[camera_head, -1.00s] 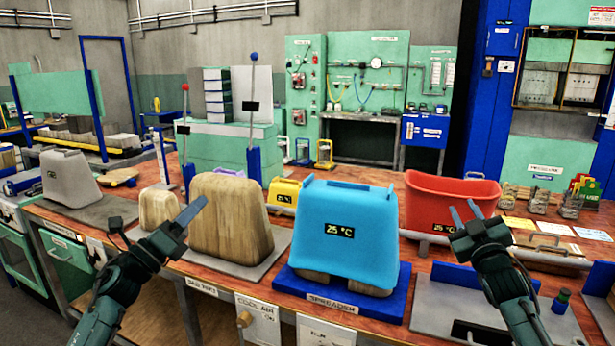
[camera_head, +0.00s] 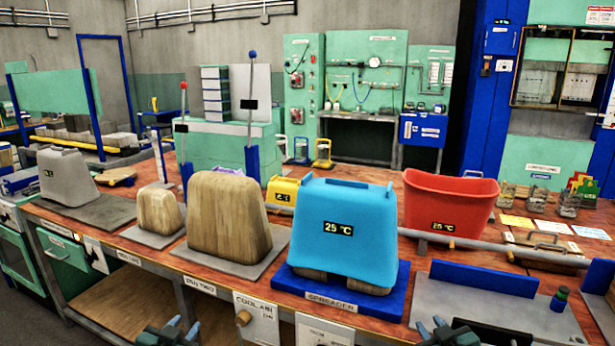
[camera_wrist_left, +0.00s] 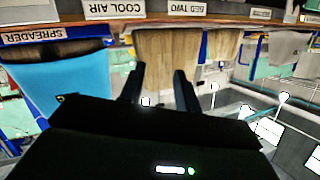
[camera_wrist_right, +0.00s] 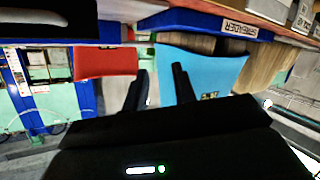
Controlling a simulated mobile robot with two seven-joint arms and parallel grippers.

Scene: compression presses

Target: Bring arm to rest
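My left gripper (camera_head: 183,325) is low at the bottom edge of the head view, in front of the bench. My right gripper (camera_head: 432,326) is also at the bottom edge, right of the middle. Most of both arms is out of the head view. In the left wrist view the two fingers (camera_wrist_left: 159,72) stand apart with nothing between them. In the right wrist view the fingers (camera_wrist_right: 160,70) are also apart and empty. Both wrist views show the bench things upside down.
The wooden bench holds a blue cover (camera_head: 345,225) on a blue SPREADER base (camera_head: 335,294), wooden blocks (camera_head: 228,215) on grey plates, a grey block (camera_head: 66,176) and a red bin (camera_head: 448,205). The bench front is close to both grippers.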

